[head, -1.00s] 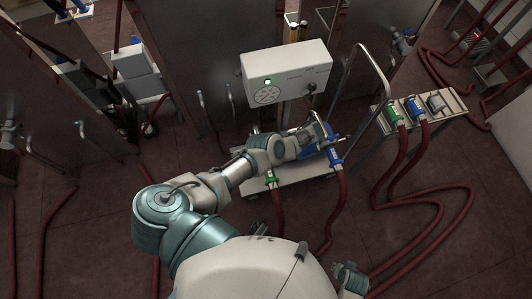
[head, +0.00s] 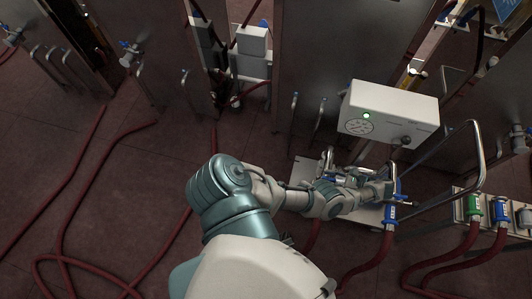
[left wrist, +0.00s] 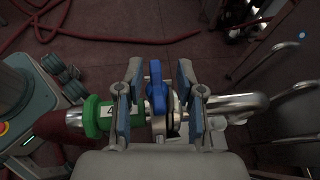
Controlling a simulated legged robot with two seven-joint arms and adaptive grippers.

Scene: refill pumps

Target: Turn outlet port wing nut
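A blue wing nut (left wrist: 156,85) stands on a metal fitting between a green collar (left wrist: 97,116) and a curved metal pipe (left wrist: 235,105) in the left wrist view. My left gripper (left wrist: 160,80) is open. Its two blue-padded fingers stand on either side of the nut, with a gap visible on each side. In the head view my left gripper (head: 338,179) is over the pump cart (head: 305,168), and my arm hides the green collar. A blue collar (head: 390,214) with a red hose shows right of the arm. My right gripper is not in view.
A white control box (head: 392,112) with a green light sits above the cart, beside a bent metal handrail (head: 478,150). A rack (head: 465,205) with green and blue hose fittings stands at the right. Red hoses (head: 170,240) lie across the floor.

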